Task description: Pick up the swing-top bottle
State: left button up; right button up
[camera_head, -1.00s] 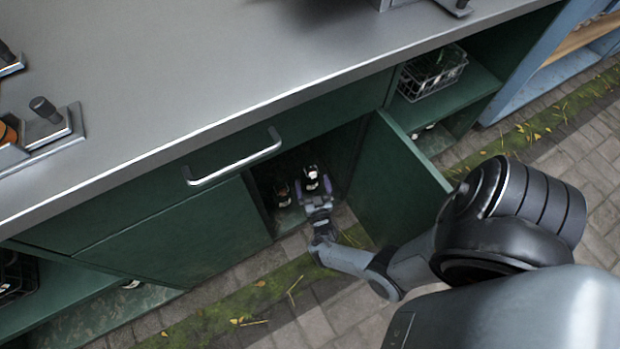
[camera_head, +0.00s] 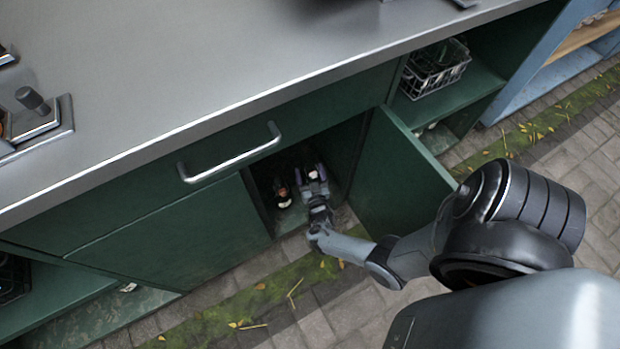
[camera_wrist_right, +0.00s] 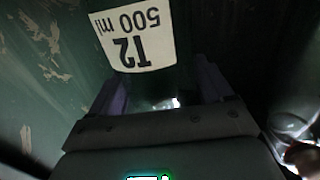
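A bottle with a white top (camera_head: 313,175) stands inside the open green cabinet, partly hidden by my right gripper. My right gripper (camera_head: 314,180) reaches in through the doorway, its purple fingers on either side of that top. In the right wrist view, a dark surface with a white "T2 500 ml" label (camera_wrist_right: 134,36), upside down, lies just beyond the spread fingers (camera_wrist_right: 160,88). The fingers look open, with no clear contact. I cannot tell from the views which bottle has the swing top. My left gripper is out of view.
A second, brownish-topped bottle (camera_head: 283,196) stands just left of my right gripper. The grey counter (camera_head: 200,70) overhangs above. A wire basket (camera_head: 435,72) sits on the right shelf.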

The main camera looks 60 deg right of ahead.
jog(key=c, duration=0.5)
jog(key=shift+r, duration=0.1)
jog(key=shift+c, duration=0.8)
jog(key=shift+r, duration=0.1)
